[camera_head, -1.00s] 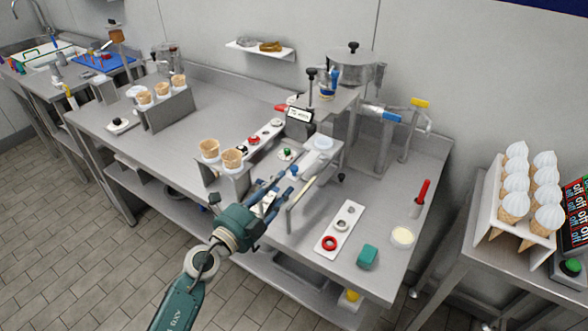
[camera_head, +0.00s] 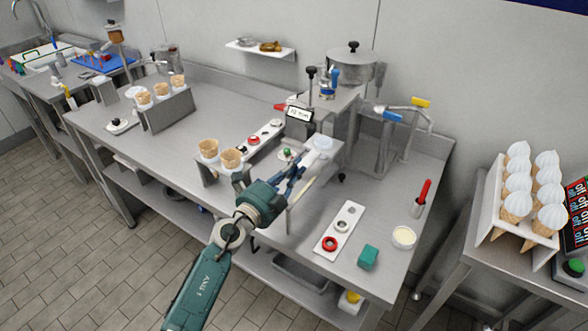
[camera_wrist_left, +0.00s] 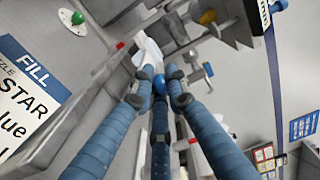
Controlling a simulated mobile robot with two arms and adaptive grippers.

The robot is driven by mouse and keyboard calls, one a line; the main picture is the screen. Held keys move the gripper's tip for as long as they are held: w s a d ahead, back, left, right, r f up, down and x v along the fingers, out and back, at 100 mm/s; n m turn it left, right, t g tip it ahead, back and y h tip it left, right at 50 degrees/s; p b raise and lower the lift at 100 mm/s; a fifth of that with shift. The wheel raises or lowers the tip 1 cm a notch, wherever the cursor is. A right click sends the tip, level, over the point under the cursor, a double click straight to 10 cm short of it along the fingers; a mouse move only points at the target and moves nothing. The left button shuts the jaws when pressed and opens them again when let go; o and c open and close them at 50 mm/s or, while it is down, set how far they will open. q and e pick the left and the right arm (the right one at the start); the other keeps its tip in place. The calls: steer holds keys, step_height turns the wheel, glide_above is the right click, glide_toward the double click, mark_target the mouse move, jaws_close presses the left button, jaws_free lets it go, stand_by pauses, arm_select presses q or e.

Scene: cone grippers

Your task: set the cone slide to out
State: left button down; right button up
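My left gripper (camera_head: 297,172) reaches over the work table. Firm contact cannot be made out. The slide's track is mostly hidden by the fingers. My right gripper is not in view.
Two cones stand in a holder (camera_head: 221,177) left of my gripper. A metal machine (camera_head: 345,75) with levers stands behind. A white strip with rings (camera_head: 341,226), a green block (camera_head: 368,257) and a cream-filled cup (camera_head: 404,237) lie to the right.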

arm_select(q)
steer(key=shift+r, duration=0.1)
steer(key=p+v, duration=0.2)
steer(key=v, duration=1.8)
steer(key=shift+p, duration=0.3)
steer(key=c, duration=1.7)
jaws_free()
steer(key=shift+s, duration=0.1)
steer(key=shift+c, duration=0.2)
steer(key=v, duration=1.2)
steer(key=shift+s, duration=0.25)
